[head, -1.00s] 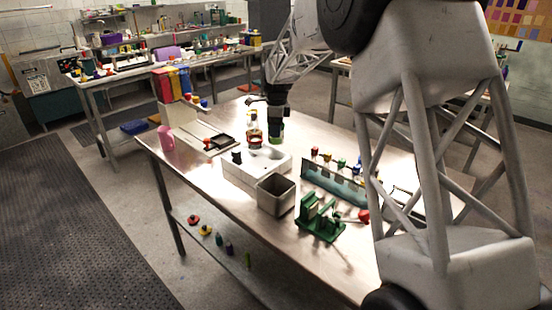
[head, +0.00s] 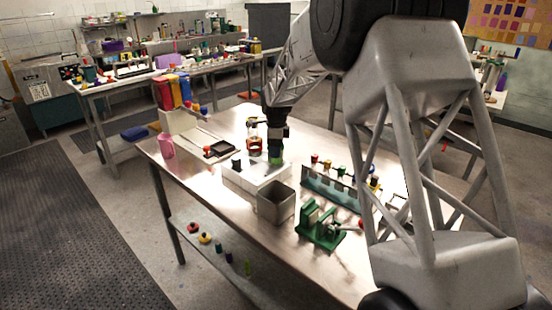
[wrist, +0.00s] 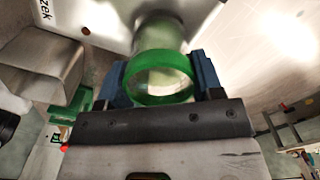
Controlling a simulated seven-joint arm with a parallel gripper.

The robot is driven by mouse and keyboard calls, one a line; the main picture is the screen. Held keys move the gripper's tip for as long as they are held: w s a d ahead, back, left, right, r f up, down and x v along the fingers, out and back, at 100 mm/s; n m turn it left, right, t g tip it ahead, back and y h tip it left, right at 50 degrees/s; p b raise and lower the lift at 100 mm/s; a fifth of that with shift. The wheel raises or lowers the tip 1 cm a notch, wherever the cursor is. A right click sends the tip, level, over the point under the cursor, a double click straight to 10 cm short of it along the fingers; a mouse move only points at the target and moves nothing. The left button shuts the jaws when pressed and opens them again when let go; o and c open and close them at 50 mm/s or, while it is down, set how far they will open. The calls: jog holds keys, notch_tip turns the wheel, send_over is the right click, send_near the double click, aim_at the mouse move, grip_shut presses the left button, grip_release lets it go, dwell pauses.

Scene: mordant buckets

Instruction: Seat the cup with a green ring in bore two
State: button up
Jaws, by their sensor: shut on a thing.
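The clear cup with a green ring (wrist: 135,90) is held between the blue fingers of my gripper (wrist: 161,82) in the wrist view. The ring is at the cup's near end, and the cup body extends away towards a pale surface. In the head view, my gripper (head: 276,146) points down with the green-ringed cup (head: 276,157) below it. The cup is over or at the right part of the white block (head: 238,178). A small dark piece stands at the block's left part. The bore under the cup is hidden, so I cannot tell whether the cup has entered it.
A grey square bin (head: 275,206) stands in front of the block. A rack with coloured-topped vials (head: 330,188) and a green device (head: 320,228) are to the right. A glass item with orange bands (head: 254,148) stands behind the block, and a pink cup (head: 166,147) at left.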

jog(key=shift+f, duration=2.05)
jog(key=shift+f, duration=0.15)
jog(key=o, duration=1)
jog(key=shift+o, duration=0.2)
notch_tip(320, 180, up, 12)
